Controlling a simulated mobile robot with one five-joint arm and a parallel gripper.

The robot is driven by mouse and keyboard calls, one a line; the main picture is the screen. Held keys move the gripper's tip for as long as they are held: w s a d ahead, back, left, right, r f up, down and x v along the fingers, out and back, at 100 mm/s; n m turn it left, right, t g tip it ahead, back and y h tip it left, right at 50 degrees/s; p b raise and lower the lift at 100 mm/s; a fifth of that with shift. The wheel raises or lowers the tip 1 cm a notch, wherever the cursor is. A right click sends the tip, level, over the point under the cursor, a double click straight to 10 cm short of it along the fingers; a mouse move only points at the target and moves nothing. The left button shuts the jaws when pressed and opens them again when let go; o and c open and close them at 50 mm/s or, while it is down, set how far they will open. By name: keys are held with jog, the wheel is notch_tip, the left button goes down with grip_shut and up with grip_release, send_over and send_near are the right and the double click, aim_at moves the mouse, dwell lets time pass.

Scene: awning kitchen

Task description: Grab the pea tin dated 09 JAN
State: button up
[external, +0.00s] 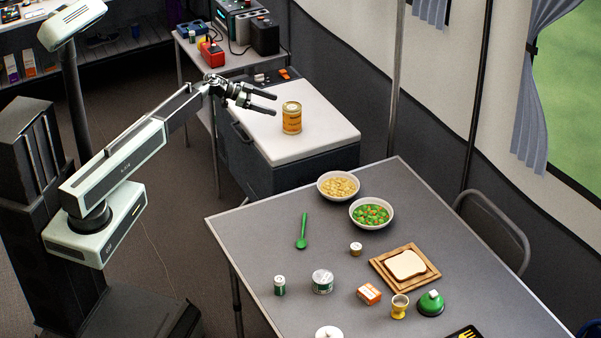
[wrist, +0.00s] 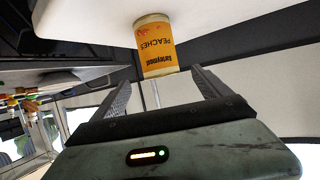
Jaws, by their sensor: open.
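My gripper (external: 272,104) is open, with its fingers pointing at an orange-yellow tin (external: 292,118) standing upright on the white lid. The jaws look empty, and the tin lies beyond the fingertips. In the wrist view, upside down, this tin (wrist: 157,48) reads "PEACHES", and it appears between and beyond the open fingers (wrist: 160,84). No date can be read on it. A white-and-green tin (external: 322,282) stands on the grey table, its label too small to read. A smaller green-and-white container (external: 280,286) is to its left. No tin is legibly marked peas or 09 JAN.
The white-lidded chest (external: 315,145) adjoins the grey table (external: 245,235). On the table are a bowl of peas and carrots (external: 371,215), a yellowish bowl (external: 338,186), a green spoon (external: 302,232) and bread on a board (external: 405,264). The lid around the peach tin is mostly clear.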

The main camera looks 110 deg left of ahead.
jog(key=shift+c, duration=0.7)
